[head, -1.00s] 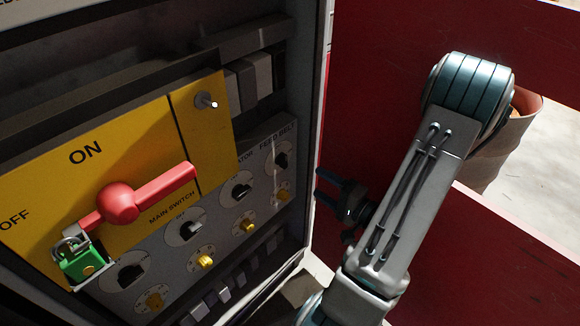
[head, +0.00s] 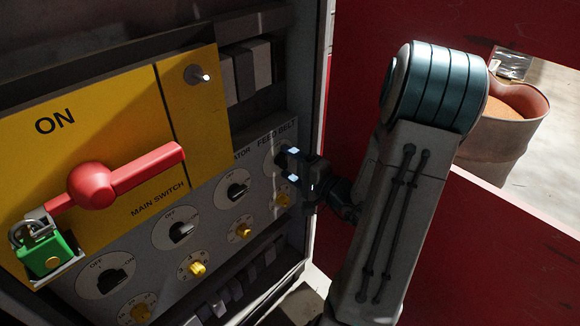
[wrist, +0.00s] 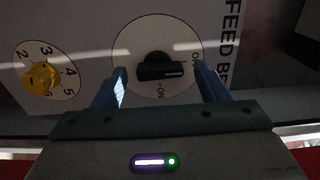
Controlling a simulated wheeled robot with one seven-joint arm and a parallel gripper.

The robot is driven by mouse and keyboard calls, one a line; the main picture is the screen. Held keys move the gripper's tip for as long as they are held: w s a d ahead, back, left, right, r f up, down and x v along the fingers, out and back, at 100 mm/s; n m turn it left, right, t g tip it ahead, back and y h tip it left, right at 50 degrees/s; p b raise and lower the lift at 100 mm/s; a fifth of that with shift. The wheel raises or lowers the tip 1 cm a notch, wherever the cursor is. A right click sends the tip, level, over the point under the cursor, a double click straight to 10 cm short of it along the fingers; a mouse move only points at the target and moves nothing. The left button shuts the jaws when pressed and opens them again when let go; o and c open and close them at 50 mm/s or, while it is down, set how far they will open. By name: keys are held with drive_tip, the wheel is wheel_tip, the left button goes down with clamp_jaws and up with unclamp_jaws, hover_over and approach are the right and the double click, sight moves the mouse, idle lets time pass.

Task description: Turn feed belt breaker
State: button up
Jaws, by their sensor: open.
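The feed belt breaker is a black rotary knob (wrist: 160,68) on a round white dial beside the label "FEED BELT", seen in the wrist view. My gripper (wrist: 166,82) is open, with one blue finger on each side of the knob; I cannot tell whether either finger touches it. In the head view my gripper (head: 292,164) is at the right end of the grey panel, in front of the feed belt dial, and mostly hides that knob.
Other black knobs (head: 181,231) and yellow numbered dials (head: 243,231) sit close by on the panel. A red main switch handle (head: 120,182) with a green padlock (head: 42,256) is at left. The cabinet's side edge (head: 318,150) is close to my arm.

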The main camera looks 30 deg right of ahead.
drive_tip(key=shift+w, duration=0.2)
drive_tip(key=c, duration=1)
